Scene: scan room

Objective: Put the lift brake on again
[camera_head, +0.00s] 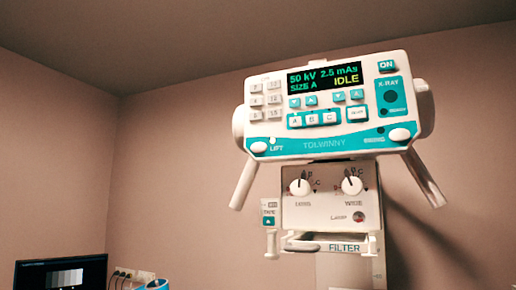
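The white and teal X-ray head (325,146) faces me, slightly tilted. A white oval button (258,147) sits at its lower left beside the word LIFT, with a small pale round spot (272,140) just above. A matching oval button (400,135) is at the lower right beside a label too small to read surely. The display (324,77) reads 50 kV, 2.5 mAs, SIZE A, IDLE. Neither gripper can be made out in this view.
Two slanted handles (244,182) (423,180) hang below the head. Between them is a box (328,212) with two knobs and a FILTER bar (344,247). A dark monitor (62,273) is at lower left. A white and teal shape (155,285) is cut off at the bottom.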

